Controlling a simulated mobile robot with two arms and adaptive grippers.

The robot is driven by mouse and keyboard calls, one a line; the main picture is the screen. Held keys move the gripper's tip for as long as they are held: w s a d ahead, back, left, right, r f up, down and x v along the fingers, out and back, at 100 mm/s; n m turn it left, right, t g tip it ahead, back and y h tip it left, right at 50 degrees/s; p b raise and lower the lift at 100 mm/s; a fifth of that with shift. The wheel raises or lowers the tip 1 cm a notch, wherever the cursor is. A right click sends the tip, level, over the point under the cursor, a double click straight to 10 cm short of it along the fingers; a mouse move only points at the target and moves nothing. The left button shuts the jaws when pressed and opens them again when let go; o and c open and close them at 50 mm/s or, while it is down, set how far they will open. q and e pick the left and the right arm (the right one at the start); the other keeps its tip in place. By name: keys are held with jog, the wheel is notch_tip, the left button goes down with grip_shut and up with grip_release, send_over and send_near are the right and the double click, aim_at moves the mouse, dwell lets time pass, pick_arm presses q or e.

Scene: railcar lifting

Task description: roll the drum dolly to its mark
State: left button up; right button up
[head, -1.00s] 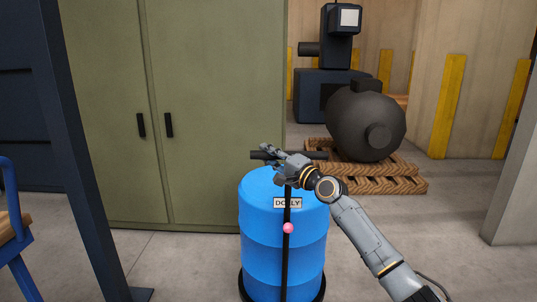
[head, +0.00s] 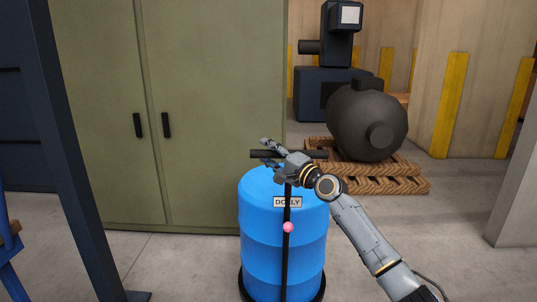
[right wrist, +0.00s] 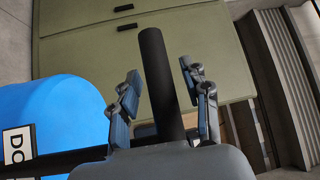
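The drum dolly is a blue drum (head: 262,240) on a dark round base, with a black upright pole and a black crossbar handle (head: 262,153) on top. A "DOLLY" label and a pink ball sit on the pole. My right gripper (head: 268,150) is at the crossbar with its fingers spread, one above and one below it. In the right wrist view the handle bar (right wrist: 160,80) stands between the two open fingers (right wrist: 160,92), with gaps on both sides. The blue drum (right wrist: 50,120) is at the left there. My left gripper is not in view. I see no floor mark.
A green cabinet (head: 200,110) stands close behind the drum. A dark tank (head: 366,122) rests on wooden pallets (head: 385,185) at the back right. A dark post (head: 80,160) and a blue-framed item (head: 10,260) are at the left. The floor right of the drum is clear.

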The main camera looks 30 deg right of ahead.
jog(key=shift+s, duration=0.1)
jog(key=shift+s+d+f, duration=0.1)
jog(key=shift+s+f, duration=0.1)
jog(key=shift+s, duration=0.25)
jog(key=v, duration=1.1)
jog(key=shift+r, duration=0.15)
